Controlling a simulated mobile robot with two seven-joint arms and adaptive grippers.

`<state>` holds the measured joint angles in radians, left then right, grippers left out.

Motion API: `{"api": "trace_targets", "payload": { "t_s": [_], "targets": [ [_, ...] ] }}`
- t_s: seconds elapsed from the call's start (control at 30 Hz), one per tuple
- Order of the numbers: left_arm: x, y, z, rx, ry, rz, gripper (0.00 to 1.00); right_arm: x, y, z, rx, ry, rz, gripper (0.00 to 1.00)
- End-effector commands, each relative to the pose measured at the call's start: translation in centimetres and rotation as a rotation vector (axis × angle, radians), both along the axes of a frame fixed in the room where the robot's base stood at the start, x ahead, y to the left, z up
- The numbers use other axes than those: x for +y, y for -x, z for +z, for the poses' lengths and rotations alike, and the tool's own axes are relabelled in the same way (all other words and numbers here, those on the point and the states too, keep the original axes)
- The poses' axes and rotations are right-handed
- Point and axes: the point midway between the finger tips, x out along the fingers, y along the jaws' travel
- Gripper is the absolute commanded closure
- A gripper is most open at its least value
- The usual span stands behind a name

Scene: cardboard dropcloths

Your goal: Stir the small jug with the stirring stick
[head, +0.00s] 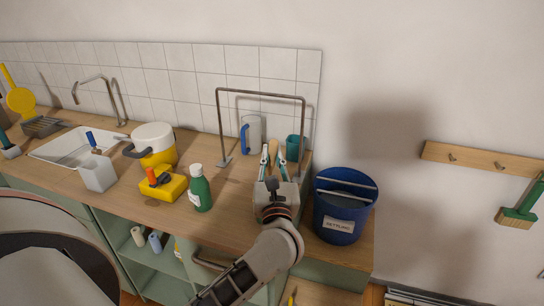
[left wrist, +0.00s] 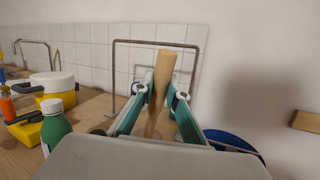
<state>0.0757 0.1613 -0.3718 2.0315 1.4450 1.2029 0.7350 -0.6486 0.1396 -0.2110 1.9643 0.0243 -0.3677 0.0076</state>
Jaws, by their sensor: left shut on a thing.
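My left gripper (head: 271,160) is shut on a pale wooden stirring stick (head: 273,149). In the left wrist view the stick (left wrist: 163,75) stands up between the teal-lined fingers (left wrist: 160,97), slightly tilted. A clear grey jug with a blue handle (head: 253,130) stands at the back of the counter, under a metal frame, behind and a little left of the gripper. The stick appears apart from it. In the left wrist view the jug is mostly hidden behind the fingers and stick. My right gripper is not in view.
A metal frame (head: 260,92) arches over the counter's back. A teal cup (head: 293,148) is just right of the gripper, a blue bucket (head: 344,216) farther right. A green bottle (head: 200,190), yellow sponge box (head: 170,188) and white-lidded yellow pot (head: 154,135) stand left.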

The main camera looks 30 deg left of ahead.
Motion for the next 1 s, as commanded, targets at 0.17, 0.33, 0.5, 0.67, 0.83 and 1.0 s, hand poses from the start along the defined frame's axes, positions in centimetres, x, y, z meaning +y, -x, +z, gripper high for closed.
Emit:
{"api": "trace_targets", "payload": {
  "t_s": [0.17,0.33,0.5,0.67,0.83,1.0],
  "targets": [
    [0.0,0.0,1.6,0.0,0.0,0.0,1.0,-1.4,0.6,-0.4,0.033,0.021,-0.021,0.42],
    [0.0,0.0,2.7,-0.002,0.0,0.001,1.0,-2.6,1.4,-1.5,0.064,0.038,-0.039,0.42],
    [0.0,0.0,3.8,-0.003,0.002,0.0,1.0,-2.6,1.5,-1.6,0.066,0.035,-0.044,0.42],
    [0.0,0.0,4.5,-0.001,0.002,0.0,1.0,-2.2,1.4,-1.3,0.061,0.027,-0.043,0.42],
    [0.0,0.0,4.6,0.0,0.0,0.0,1.0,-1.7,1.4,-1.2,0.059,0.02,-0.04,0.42],
    [0.0,0.0,4.6,0.0,0.0,0.0,1.0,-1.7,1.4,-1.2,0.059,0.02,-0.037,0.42]
  ]
}}
